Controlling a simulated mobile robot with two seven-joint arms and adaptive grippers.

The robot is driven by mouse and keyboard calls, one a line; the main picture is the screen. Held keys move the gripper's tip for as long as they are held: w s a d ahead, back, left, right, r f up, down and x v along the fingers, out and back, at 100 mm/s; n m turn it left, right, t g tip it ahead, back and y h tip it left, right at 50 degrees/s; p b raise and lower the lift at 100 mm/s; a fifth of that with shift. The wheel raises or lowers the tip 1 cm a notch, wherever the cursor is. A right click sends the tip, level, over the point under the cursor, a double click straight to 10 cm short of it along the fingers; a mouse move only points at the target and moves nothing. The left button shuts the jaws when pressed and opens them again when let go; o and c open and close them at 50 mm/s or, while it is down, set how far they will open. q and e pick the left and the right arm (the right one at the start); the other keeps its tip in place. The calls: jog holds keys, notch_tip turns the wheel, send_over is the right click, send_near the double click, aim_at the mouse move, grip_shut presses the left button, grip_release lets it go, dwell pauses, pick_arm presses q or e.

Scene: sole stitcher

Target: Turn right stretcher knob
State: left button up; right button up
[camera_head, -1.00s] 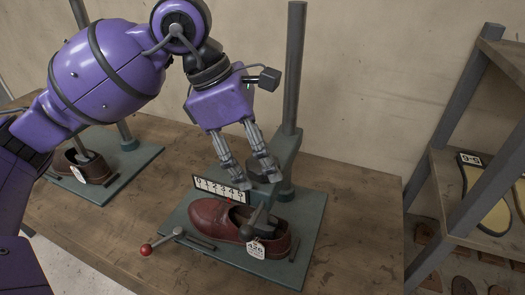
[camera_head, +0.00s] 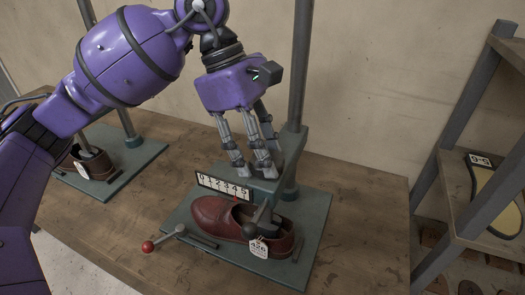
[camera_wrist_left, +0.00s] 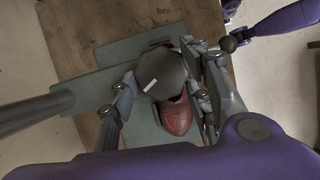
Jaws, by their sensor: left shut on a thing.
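The right stretcher has a green base plate (camera_head: 184,215), a grey post (camera_head: 300,62) and a numbered scale (camera_head: 223,187) with a red pointer. A brown-red shoe (camera_head: 216,212) with a tag (camera_head: 259,248) sits on it; its toe (camera_wrist_left: 177,117) shows in the left wrist view. My left gripper (camera_head: 254,168) points down over the stretcher, behind the shoe. In the left wrist view a round dark grey knob (camera_wrist_left: 164,74) with a white mark lies between the fingers, which are shut on it. In the head view the fingers mostly hide the knob. My right gripper is in neither view.
A lever with a red ball (camera_head: 147,247) sticks out at the stretcher's front left. A second stretcher with a brown shoe (camera_head: 98,163) stands at the left. A shelf rack (camera_head: 480,200) with sole shapes stands at the right. Bare workbench (camera_head: 350,235) lies right of the stretcher.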

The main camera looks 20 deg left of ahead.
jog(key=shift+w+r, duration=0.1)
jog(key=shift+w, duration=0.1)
pick_arm(q)
jog(key=o, duration=1.1)
jog(key=shift+c, duration=0.2)
jog(key=shift+o, duration=0.3)
jog(key=shift+w, duration=0.1)
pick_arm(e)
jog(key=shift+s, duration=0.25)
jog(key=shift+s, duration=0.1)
pick_arm(q)
jog(key=v, duration=1.2)
